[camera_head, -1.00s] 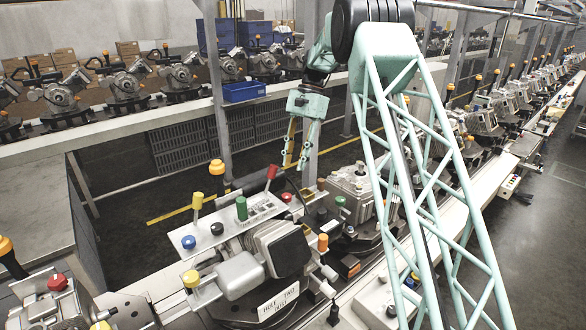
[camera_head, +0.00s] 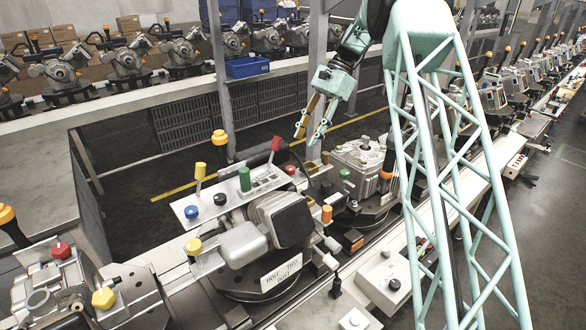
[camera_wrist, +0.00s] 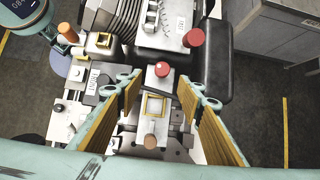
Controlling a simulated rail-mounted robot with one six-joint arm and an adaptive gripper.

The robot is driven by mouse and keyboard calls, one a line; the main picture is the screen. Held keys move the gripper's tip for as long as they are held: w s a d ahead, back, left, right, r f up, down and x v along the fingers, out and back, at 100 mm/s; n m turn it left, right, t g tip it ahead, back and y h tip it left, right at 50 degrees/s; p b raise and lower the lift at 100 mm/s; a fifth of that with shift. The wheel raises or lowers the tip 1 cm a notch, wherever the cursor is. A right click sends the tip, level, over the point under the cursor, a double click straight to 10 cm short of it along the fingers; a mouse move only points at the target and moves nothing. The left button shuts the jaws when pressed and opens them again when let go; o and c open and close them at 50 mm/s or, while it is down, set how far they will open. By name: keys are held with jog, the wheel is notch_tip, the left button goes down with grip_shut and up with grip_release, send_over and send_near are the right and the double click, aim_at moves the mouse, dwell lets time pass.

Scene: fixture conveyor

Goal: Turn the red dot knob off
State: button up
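A red knob with a small pale dot on top (camera_wrist: 162,69) sits on a pale plate in the wrist view, just ahead of the gap between my fingers. A second, larger red knob (camera_wrist: 193,37) stands beyond it to the right. My gripper (camera_wrist: 160,90) is open and empty, its two fingers apart. In the head view my gripper (camera_head: 309,133) hangs above the back of the machine line, fingers pointing down. The head view shows a small red knob (camera_head: 289,170) and a red-topped lever (camera_head: 275,144) on the control panel below; I cannot tell which matches the dotted knob.
A light square frame (camera_wrist: 154,107) and a brown-orange knob (camera_wrist: 151,140) lie below my fingers. In the head view, green (camera_head: 244,178), blue (camera_head: 191,211) and yellow-topped (camera_head: 200,170) controls crowd the panel. Open dark floor (camera_head: 165,182) lies behind the machine.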

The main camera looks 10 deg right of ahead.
aim_at(290, 167)
jog(key=shift+s+d+f+m+t+y+b, duration=0.1)
jog(key=shift+d+m+t+y+b, duration=0.1)
jog(key=shift+d+m+y+b, duration=0.7)
jog(key=shift+s+d+m+t+y+b, duration=0.15)
jog(key=shift+d+m+y+b, duration=0.35)
jog(key=shift+d, duration=0.55)
jog(key=shift+a+f, duration=0.1)
jog(key=shift+a, duration=0.05)
jog(key=shift+x, duration=6.75)
jog(key=shift+w, duration=0.15)
jog(key=shift+c, duration=0.9)
jog(key=c, duration=0.7)
